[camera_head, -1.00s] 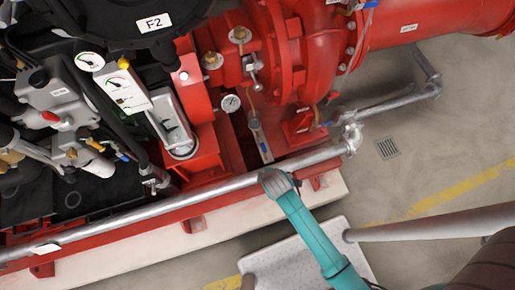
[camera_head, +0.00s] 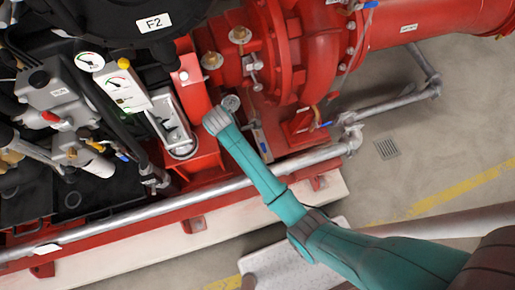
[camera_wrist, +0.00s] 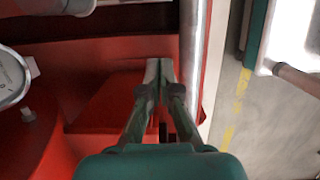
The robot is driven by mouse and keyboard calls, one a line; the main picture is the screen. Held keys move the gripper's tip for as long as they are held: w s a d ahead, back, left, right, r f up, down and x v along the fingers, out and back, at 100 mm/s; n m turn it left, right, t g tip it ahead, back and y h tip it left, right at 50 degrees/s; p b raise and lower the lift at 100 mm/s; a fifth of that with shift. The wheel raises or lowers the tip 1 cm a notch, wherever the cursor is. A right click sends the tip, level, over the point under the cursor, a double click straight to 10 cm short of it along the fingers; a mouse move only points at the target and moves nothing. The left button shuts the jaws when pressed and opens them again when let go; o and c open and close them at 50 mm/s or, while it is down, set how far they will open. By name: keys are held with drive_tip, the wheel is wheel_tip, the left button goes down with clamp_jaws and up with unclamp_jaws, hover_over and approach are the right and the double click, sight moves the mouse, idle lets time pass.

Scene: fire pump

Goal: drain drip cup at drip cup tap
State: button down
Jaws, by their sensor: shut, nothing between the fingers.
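In the head view a small grey fitting with a blue handle (camera_head: 263,146) stands on the red frame below the pump; I take it for the drip cup tap, but cannot be sure. My teal arm covers part of it, and I cannot make out a cup. The end of my arm reaches over the red frame, left of this fitting, and its fingers are hidden there. In the wrist view my gripper (camera_wrist: 158,68) is shut and empty, with its tips together over red metalwork. No tap is recognisable in the wrist view.
A round gauge (camera_wrist: 10,76) is at the left of the wrist view. A long grey pipe (camera_head: 105,213) runs along the front of the red frame. The red pump casing (camera_head: 300,55) is behind. Open floor with a drain grate (camera_head: 387,149) lies to the right.

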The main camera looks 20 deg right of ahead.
sight(263, 145)
idle(0.3)
drive_tip(key=d+f, duration=0.6)
drive_tip(key=f, duration=0.3)
drive_tip(key=shift+s+d+f, duration=0.2)
drive_tip(key=shift+f, duration=0.15)
